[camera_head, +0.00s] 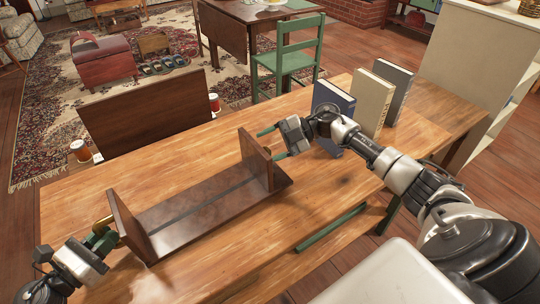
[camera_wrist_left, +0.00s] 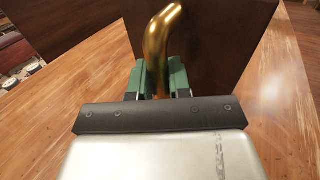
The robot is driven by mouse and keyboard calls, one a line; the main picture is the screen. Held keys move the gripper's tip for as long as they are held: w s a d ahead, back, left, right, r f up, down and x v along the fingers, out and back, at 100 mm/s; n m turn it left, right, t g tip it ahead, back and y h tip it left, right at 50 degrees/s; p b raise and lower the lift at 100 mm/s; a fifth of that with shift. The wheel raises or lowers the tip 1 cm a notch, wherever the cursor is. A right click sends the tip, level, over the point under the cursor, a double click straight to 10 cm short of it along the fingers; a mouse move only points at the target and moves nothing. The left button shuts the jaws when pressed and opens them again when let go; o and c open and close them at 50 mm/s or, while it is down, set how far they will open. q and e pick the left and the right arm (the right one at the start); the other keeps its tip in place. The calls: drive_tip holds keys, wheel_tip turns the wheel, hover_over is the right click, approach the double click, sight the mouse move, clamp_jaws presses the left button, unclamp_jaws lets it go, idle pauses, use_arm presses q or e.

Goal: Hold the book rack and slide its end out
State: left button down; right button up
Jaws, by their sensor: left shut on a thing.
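The dark wooden book rack (camera_head: 205,207) lies on the table, its base with a lengthwise groove. Its left end panel (camera_head: 128,226) and right end panel (camera_head: 256,160) stand upright. A brass handle (camera_head: 103,221) juts from the outer side of the left panel. My left gripper (camera_head: 103,238) has its green fingers shut on this brass handle, which also shows in the left wrist view (camera_wrist_left: 160,40). My right gripper (camera_head: 273,144) is at the right end panel's outer side, its green fingers spread apart. I cannot tell whether they touch the panel.
Three books, blue (camera_head: 333,112), cream (camera_head: 371,103) and grey (camera_head: 394,90), stand upright on the wooden table (camera_head: 190,150) behind my right arm.

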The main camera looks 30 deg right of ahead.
sight(270, 149)
wheel_tip(270, 149, up, 5)
drive_tip(key=shift+r, duration=0.2)
use_arm(q)
drive_tip(key=c, duration=1)
unclamp_jaws()
drive_tip(key=shift+s+a, duration=0.1)
drive_tip(key=shift+a, duration=0.05)
drive_tip(key=v, duration=1.1)
drive_tip(key=shift+s+a+r, duration=0.1)
drive_tip(key=shift+s+a, duration=0.05)
drive_tip(key=shift+a, duration=0.2)
use_arm(e)
drive_tip(key=shift+f, duration=0.1)
